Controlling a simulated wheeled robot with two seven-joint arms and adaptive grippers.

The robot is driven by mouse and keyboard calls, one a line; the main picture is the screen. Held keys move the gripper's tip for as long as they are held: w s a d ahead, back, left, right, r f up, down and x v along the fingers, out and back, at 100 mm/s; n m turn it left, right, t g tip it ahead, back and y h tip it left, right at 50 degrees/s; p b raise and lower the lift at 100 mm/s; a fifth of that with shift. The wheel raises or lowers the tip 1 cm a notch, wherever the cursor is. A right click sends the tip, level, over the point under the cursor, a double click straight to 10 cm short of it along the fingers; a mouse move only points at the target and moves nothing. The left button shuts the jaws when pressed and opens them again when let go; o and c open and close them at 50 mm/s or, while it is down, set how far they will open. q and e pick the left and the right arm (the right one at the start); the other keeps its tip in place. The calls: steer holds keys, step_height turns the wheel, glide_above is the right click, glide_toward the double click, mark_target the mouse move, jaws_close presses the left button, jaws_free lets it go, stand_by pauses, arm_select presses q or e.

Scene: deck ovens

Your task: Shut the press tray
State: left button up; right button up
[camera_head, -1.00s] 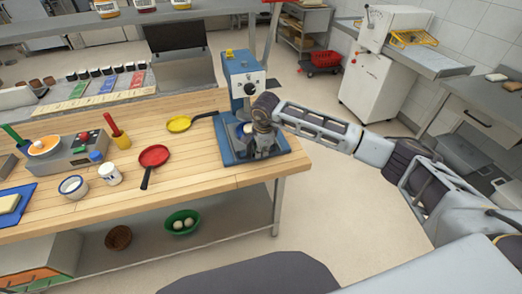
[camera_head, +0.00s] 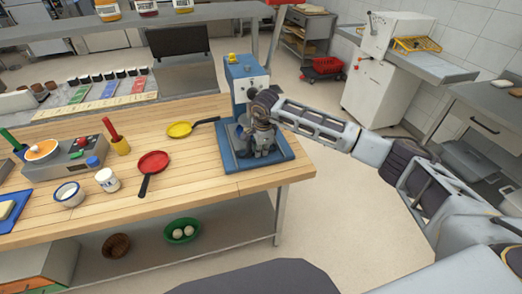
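The blue press (camera_head: 238,75) stands upright at the right end of the wooden table, with a grey front panel and a yellow piece on top. Its wide blue base (camera_head: 231,160) rests on the tabletop. My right gripper (camera_head: 262,150) points down in front of the press, over the base, with its arm coming in from the right. It covers the lower front of the press, so I cannot make out the press tray or how far out it stands. The fingers are too small and dark to tell whether they are open or touching anything. My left gripper is out of view.
A yellow pan (camera_head: 180,129) and a red pan (camera_head: 153,162) lie left of the press on the wooden table (camera_head: 205,180). A white cup (camera_head: 107,180) and a scale (camera_head: 65,160) stand farther left.

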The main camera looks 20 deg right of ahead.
steer(key=shift+o, duration=0.2)
steer(key=shift+w, duration=0.15)
step_height(320, 180, up, 12)
steer(key=s, duration=0.2)
steer(key=shift+s, duration=0.15)
stand_by(0.7)
steer(key=shift+f, duration=0.1)
